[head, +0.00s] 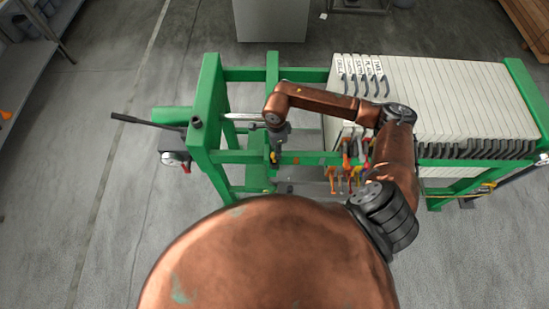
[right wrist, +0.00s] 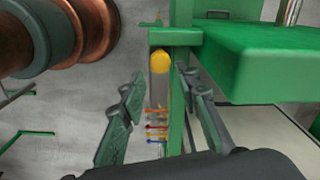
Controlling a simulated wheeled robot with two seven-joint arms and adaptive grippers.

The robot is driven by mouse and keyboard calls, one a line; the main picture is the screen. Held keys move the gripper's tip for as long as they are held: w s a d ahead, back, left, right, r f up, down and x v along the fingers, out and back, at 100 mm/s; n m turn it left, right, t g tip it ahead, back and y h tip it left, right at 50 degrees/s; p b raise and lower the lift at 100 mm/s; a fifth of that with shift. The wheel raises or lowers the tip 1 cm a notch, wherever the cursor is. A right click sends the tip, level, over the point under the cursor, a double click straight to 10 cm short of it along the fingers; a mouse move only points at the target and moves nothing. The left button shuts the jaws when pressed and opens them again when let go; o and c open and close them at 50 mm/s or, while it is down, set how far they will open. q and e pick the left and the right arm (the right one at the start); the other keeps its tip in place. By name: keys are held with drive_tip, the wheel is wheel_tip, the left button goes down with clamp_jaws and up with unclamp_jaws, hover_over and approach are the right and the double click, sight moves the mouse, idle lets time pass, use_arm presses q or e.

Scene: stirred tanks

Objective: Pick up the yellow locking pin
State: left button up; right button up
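The yellow locking pin (right wrist: 160,62) shows in the right wrist view as a round yellow end at a green upright of the frame, above a grey strip. My right gripper (right wrist: 158,88) is open, with one finger on each side of the line to the pin. The pin looks beyond the fingertips, and I see no contact. In the head view my right gripper (head: 275,152) points down at the green frame (head: 208,100), left of the white plates. There the pin cannot be told apart from other small yellow spots. My left gripper is not in view.
A stack of white plates (head: 440,95) fills the right part of the frame. Small orange, red and yellow-handled items (head: 345,175) hang close to my right arm. A dark lever (head: 148,123) sticks out on the left.

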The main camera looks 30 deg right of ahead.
sight(274, 160)
drive_tip(key=f, duration=0.2)
drive_tip(key=f+p, duration=0.1)
drive_tip(key=f, duration=0.1)
drive_tip(key=f+p, duration=0.1)
drive_tip(key=f, duration=0.1)
drive_tip(key=shift+w+a+f, duration=0.15)
drive_tip(key=shift+a, duration=0.1)
drive_tip(key=shift+f, duration=0.45)
clamp_jaws()
